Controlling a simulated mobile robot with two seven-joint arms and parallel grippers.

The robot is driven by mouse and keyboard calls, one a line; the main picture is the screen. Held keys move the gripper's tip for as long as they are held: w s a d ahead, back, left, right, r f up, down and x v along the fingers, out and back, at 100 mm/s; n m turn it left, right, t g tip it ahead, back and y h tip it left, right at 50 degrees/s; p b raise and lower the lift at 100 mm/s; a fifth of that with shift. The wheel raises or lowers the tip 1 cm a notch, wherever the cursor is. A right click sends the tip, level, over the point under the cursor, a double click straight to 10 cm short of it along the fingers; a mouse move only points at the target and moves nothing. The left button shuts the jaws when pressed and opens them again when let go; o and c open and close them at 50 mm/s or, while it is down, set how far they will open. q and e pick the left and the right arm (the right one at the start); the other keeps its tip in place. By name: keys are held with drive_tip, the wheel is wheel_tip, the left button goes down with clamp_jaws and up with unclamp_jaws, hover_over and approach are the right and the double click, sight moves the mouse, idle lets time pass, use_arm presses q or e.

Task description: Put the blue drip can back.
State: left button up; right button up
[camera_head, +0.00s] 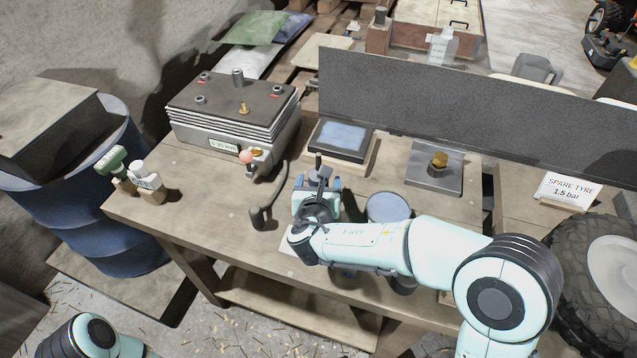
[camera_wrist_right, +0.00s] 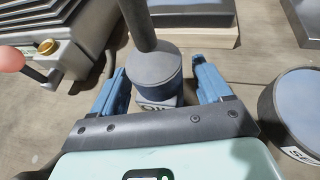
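A small grey-blue can (camera_wrist_right: 155,78) with a dark spout and a label that seems to read "OIL" stands on the bench. In the head view its dark spout (camera_head: 318,162) rises just beyond my right gripper (camera_head: 317,188). In the right wrist view my right gripper (camera_wrist_right: 163,88) has its blue fingers on either side of the can. Narrow gaps seem to show between can and fingers. The can's lower part is partly hidden by the gripper. My left gripper is out of view; only part of my left arm shows at the bottom left.
A round tin (camera_head: 388,207) with a blue-grey top stands close right of the gripper. A framed blue pad (camera_head: 343,136) and a metal plate with a brass fitting (camera_head: 437,166) lie behind. A layered press (camera_head: 233,110), a red-knobbed lever (camera_head: 246,157) and a dark curved handle (camera_head: 266,205) stand left.

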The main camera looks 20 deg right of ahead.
drive_tip(key=shift+r, duration=0.15)
drive_tip(key=p+v, duration=0.1)
drive_tip(key=v, duration=1.1)
drive_tip(key=shift+s+p, duration=0.1)
drive_tip(key=shift+p, duration=0.3)
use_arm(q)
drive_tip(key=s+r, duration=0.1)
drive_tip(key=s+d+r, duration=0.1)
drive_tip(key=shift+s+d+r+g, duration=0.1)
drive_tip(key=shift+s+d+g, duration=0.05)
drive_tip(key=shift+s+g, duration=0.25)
